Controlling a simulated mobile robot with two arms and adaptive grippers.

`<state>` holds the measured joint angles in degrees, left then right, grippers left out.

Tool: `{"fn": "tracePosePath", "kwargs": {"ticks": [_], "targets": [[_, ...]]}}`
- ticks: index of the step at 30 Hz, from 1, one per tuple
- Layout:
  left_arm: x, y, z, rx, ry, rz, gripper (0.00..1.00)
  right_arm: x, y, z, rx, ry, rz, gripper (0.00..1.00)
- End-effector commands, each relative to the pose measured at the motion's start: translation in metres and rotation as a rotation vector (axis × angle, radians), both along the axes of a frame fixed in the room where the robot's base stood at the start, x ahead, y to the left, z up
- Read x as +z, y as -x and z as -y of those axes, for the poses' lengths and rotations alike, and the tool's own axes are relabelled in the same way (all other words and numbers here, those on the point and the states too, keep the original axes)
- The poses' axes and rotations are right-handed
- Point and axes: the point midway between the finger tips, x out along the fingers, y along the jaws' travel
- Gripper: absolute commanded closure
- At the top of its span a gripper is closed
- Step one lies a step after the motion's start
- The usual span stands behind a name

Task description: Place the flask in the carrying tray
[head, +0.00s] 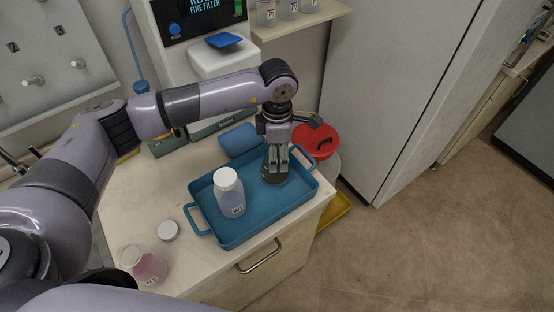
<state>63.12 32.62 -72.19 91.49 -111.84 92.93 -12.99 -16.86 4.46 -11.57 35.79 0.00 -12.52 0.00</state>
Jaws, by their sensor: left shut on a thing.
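The blue carrying tray (247,227) lies on the light worktop. My left gripper (276,168) points down over the right part of the tray. It is shut on the flask (273,177), a small dark greenish vessel mostly hidden by the fingers. The flask's base appears to be inside the tray, at or very near its floor; I cannot tell if it touches. A white-capped bottle (231,194) marked W1 stands upright in the tray's left part. My right gripper is not in view.
An open bottle (145,265) with pink liquid stands at the worktop's front left, a loose white cap (168,230) near it. A red-lidded bin (316,141) is right of the tray. An instrument (213,62) stands behind. The floor at right is clear.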

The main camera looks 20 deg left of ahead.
Motion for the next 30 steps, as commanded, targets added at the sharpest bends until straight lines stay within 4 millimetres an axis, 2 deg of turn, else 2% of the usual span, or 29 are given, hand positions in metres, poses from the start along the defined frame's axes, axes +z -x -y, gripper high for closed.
{"fn": "tracePosePath", "kwargs": {"ticks": [3, 9, 15, 22, 23, 30], "targets": [[-0.013, 0.001, 0.0, 0.001, -0.002, -0.004, 0.85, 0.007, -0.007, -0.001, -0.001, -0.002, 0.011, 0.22], [-0.04, 0.001, 0.0, 0.0, -0.001, -0.004, 0.85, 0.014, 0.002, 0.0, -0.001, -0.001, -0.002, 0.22], [-0.044, 0.0, 0.0, 0.0, -0.001, 0.0, 0.85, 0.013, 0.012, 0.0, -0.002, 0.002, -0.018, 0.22], [-0.048, 0.0, 0.0, 0.0, -0.001, 0.0, 0.85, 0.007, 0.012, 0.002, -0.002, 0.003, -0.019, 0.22], [-0.047, 0.001, 0.0, 0.0, -0.001, -0.001, 0.53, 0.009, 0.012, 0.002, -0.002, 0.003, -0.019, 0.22], [-0.046, 0.001, 0.0, 0.0, -0.001, -0.001, 0.36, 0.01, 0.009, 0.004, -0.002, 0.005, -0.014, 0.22]]}}
